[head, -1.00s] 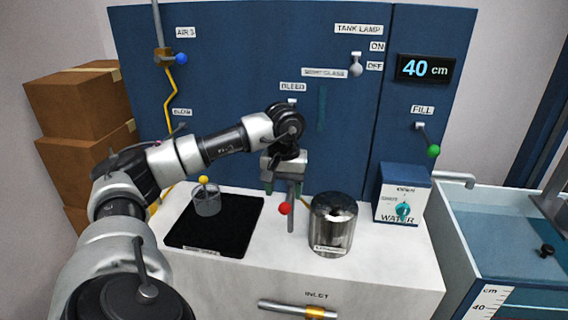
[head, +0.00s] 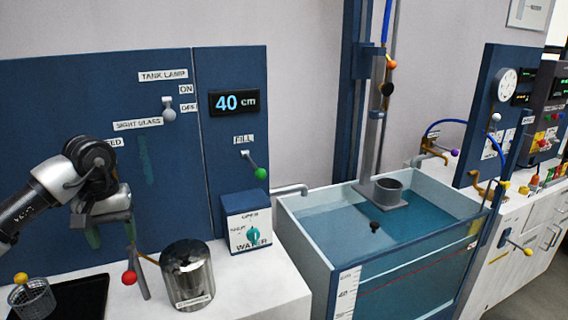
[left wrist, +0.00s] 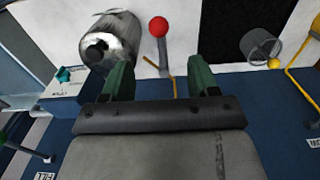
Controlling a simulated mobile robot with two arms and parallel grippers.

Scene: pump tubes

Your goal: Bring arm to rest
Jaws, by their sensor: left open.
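My left gripper (head: 111,236) is open, with green fingers, above the white bench at the left of the head view. It also shows in the left wrist view (left wrist: 160,76). A grey lever with a red ball (head: 128,279) stands close by it. In the left wrist view the red ball (left wrist: 158,26) lies beyond the gap between the fingers, and nothing is seen gripped. In the head view the lever's upper part overlaps the gripper, so contact there cannot be told. My right gripper is in neither view now.
A metal canister (head: 187,275) stands right of the lever. A wire basket with a yellow ball (head: 33,299) is at the lower left. The WATER box (head: 246,222) and water tank (head: 333,262) lie farther right. The blue panel (head: 60,95) rises behind the gripper.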

